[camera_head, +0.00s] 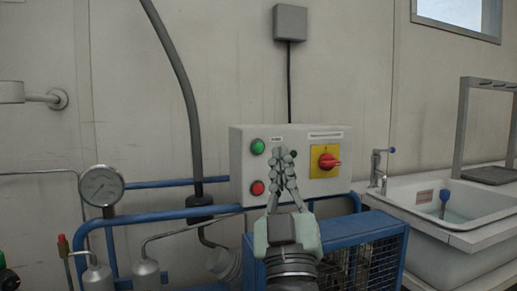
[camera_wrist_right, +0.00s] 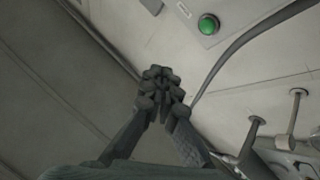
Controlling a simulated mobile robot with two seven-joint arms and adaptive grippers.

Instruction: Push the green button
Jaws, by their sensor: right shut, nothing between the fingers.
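The green button (camera_head: 258,146) is a round button at the upper left of a grey control box (camera_head: 240,172) on the wall side. It also shows in the right wrist view (camera_wrist_right: 208,24), near the top, beyond the fingertips. My right gripper (camera_head: 282,153) is shut and empty. In the head view its fingertips are in front of the box, just right of the green button; the wrist view (camera_wrist_right: 160,73) shows them apart from the button. How far they are from the panel is hard to tell. My left gripper is not in view.
A red button (camera_head: 257,188) sits below the green one. A red rotary switch (camera_head: 328,161) on a yellow plate is to the right. Blue pipes (camera_head: 155,215), a gauge (camera_head: 101,186) and a blue caged unit (camera_head: 378,262) surround the box. A sink (camera_head: 445,207) stands right.

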